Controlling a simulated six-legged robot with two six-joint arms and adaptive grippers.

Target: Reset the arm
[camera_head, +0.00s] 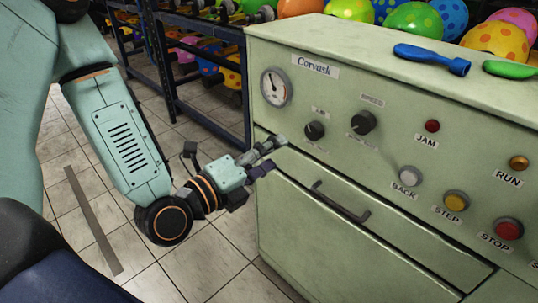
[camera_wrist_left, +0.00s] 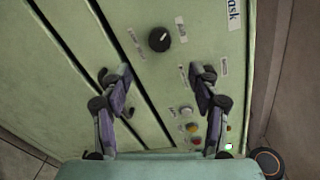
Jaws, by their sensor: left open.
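My left arm comes in from the left in the head view. Its gripper (camera_head: 268,157) is at the left edge of the pale green machine (camera_head: 330,95), just below the gauge and close to the front panel. In the left wrist view the two fingers of this gripper (camera_wrist_left: 160,95) stand wide apart with nothing between them, and the machine's panel lies beyond. I cannot tell from the head view whether the fingertips touch the panel. My right gripper is not in view.
The machine carries a gauge (camera_head: 275,87), knobs, several buttons and a drawer handle (camera_head: 340,202). A blue deflated balloon (camera_head: 432,59) and a green one (camera_head: 511,69) lie on top. Racks of colourful balloons (camera_head: 412,18) stand behind. Tiled floor (camera_head: 190,270) is open left of the machine.

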